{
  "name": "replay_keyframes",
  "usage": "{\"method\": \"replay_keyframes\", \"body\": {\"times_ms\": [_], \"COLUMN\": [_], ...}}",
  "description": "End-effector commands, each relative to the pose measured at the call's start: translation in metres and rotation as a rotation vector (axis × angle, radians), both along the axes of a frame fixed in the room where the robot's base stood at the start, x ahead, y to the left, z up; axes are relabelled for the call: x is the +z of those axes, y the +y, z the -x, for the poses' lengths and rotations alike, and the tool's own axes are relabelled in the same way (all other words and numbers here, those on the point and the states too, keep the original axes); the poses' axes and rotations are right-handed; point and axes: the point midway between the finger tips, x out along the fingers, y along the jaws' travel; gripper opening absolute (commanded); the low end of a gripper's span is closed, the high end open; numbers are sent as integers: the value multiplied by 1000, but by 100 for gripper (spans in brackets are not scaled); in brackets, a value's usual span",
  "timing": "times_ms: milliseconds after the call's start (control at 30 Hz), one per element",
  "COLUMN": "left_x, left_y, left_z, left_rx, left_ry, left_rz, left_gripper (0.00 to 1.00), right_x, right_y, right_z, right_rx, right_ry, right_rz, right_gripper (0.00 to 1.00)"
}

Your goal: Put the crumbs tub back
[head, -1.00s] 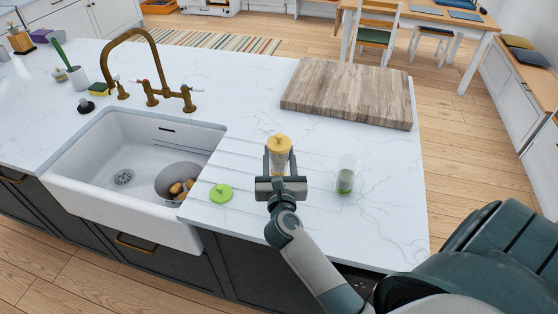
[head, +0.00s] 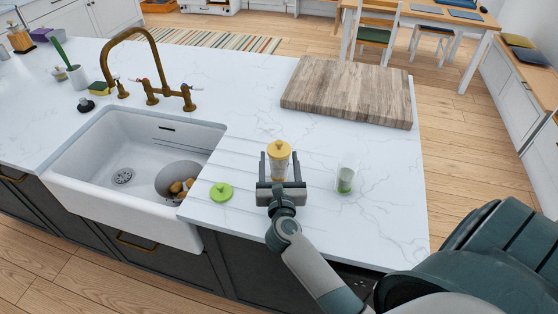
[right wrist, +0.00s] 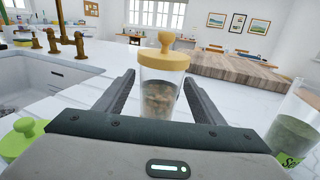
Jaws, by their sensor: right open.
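A clear tub with a yellow knobbed lid (head: 279,158) stands upright on the white counter. In the right wrist view the tub (right wrist: 160,92) holds brown, crumb-like bits. My right gripper (head: 279,160) is open, with one finger on each side of this tub and gaps visible in the right wrist view (right wrist: 158,95). A second clear tub (head: 346,176), lidless with green contents, stands to the right; it also shows in the right wrist view (right wrist: 293,128) with a green label. A green knobbed lid (head: 221,192) lies on the counter to the left. My left gripper is not in view.
A white sink (head: 140,160) on the left holds a grey bowl (head: 172,180) with brown items. A brass tap (head: 150,85) rises behind it. A wooden board (head: 345,92) lies at the back right. The counter between the board and the tubs is clear.

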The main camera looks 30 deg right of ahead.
Motion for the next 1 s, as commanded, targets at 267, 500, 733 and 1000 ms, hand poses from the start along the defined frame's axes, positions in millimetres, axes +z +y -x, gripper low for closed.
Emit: {"method": "replay_keyframes", "body": {"times_ms": [267,500,733,1000], "left_x": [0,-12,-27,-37], "left_y": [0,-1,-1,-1], "left_z": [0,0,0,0], "left_rx": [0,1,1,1], "left_ry": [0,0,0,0], "left_rz": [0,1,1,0], "left_gripper": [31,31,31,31], "right_x": [2,-1,-1,1], "right_y": [3,20,42,59], "right_z": [5,33,68,97], "right_rx": [0,0,0,0], "right_ry": [1,1,1,1], "right_rz": [-1,-2,-2,0], "right_gripper": [63,63,63,63]}}
